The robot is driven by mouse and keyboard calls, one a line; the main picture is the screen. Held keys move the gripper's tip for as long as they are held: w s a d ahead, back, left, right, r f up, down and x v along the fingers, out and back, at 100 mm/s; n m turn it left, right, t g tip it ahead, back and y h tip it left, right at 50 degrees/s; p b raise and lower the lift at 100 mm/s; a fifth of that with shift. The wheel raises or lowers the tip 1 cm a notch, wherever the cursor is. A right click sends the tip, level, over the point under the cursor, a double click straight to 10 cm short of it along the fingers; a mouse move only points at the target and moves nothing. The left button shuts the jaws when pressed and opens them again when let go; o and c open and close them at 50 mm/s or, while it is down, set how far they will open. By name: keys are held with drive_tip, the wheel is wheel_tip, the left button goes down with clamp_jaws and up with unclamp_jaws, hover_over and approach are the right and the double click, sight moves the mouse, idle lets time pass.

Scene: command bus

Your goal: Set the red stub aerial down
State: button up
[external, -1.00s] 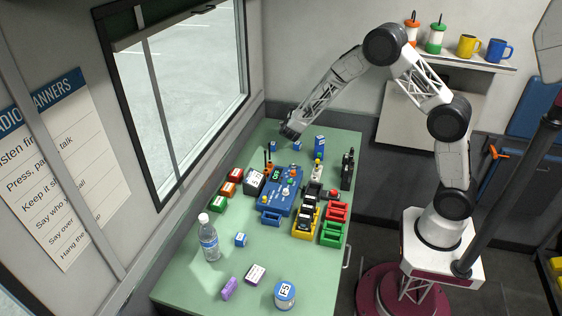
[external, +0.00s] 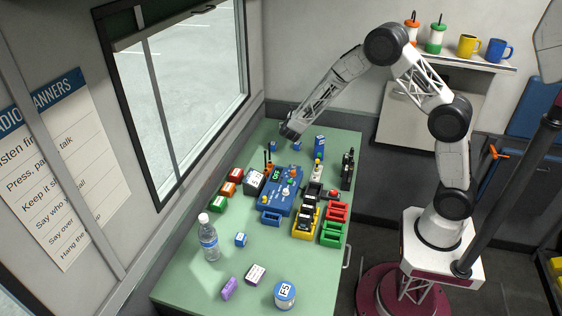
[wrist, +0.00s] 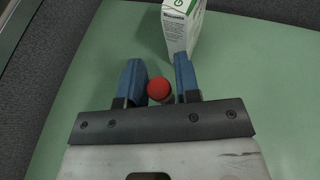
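The red stub aerial shows in the wrist view as a round red top (wrist: 158,89), with a small part of a darker body below it. It is between the two blue fingers of my gripper (wrist: 158,75), with a narrow gap on each side. The fingers look open around it and not pressed on it. In the external view my gripper (external: 285,146) is low over the far end of the green table, its blue fingers spread apart. I cannot make out the aerial there, and whether its foot touches the table is hidden.
A white box with green print (wrist: 181,24) stands close beyond the right finger. The green table (external: 185,277) is bare around the aerial's left.

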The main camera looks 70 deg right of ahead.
drive_tip(key=v, duration=1.1)
drive_tip(key=shift+s+a, duration=0.1)
idle(0.5)
drive_tip(key=s+a+r+m+g+y, duration=0.2)
drive_tip(key=s+a+r+m, duration=0.35)
drive_tip(key=s+r, duration=0.35)
drive_tip(key=s+a+r+m+g+y, duration=0.1)
drive_tip(key=s+a+r+m+g, duration=0.1)
drive_tip(key=s+a+r+m, duration=0.65)
drive_tip(key=s+a+r+m+y, duration=0.1)
drive_tip(key=s+a+m+y, duration=0.2)
drive_tip(key=s, duration=0.6)
drive_tip(key=s+a+r+m+t+y, duration=0.1)
drive_tip(key=s+a+r+m+y, duration=0.1)
drive_tip(key=s+a, duration=0.5)
drive_tip(key=s+a+r+m+y, duration=0.1)
drive_tip(key=s+a+m+y, duration=0.2)
drive_tip(key=s, duration=1)
drive_tip(key=shift+s+a+r+m+t+y, duration=0.2)
drive_tip(key=shift+a+r+m+t+y, duration=0.15)
drive_tip(key=shift+a+y, duration=0.5)
